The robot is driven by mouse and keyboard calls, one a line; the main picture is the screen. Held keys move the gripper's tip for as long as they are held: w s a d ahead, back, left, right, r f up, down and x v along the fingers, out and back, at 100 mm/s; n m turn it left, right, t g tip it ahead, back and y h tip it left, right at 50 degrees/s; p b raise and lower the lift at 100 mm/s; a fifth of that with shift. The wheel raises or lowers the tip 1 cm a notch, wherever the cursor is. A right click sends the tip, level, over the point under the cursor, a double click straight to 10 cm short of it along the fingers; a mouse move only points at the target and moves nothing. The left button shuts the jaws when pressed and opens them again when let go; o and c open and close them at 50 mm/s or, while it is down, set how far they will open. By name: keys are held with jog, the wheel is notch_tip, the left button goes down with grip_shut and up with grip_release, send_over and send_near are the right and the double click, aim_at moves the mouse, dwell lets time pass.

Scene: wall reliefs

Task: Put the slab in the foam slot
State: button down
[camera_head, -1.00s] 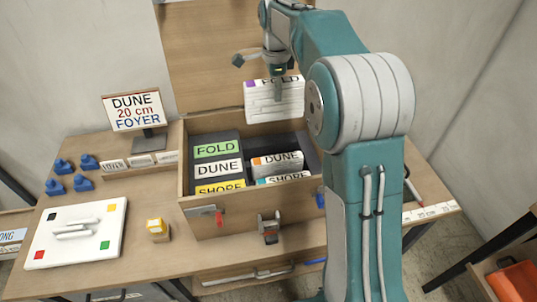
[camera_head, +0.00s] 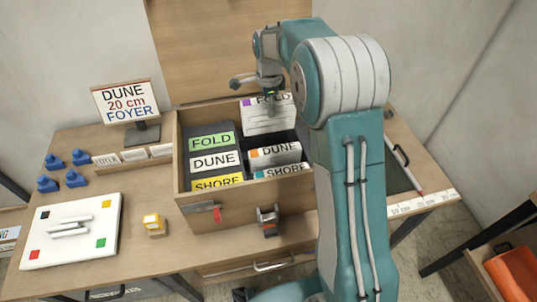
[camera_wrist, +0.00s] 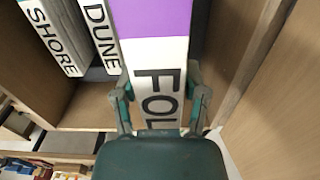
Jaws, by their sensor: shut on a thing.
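The slab (camera_head: 268,119) is white with a purple corner and the word FOLD on its top edge. It stands upright in my gripper (camera_head: 270,95), which is shut on it, over the back of the foam-lined wooden box (camera_head: 216,213). Its lower end is at the foam; I cannot tell how deep it sits. In the wrist view the slab's purple and white top (camera_wrist: 158,60) lies between my two fingers (camera_wrist: 160,105). Slabs marked DUNE (camera_head: 276,152) and SHORE (camera_head: 282,172) stand in the foam in front of it. Labels FOLD, DUNE and SHORE line the left.
A sign (camera_head: 126,101) reads DUNE 20 cm FOYER. A white board with coloured corners (camera_head: 72,228), blue pieces (camera_head: 74,178) and a small yellow-topped block (camera_head: 153,224) are on the table. The open lid (camera_head: 205,50) rises behind the box.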

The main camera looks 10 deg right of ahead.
notch_tip(320, 180, down, 12)
jog(key=shift+f, duration=0.15)
dwell(0.4)
jog(key=shift+c, duration=0.6)
grip_release()
jog(key=shift+f, duration=0.1)
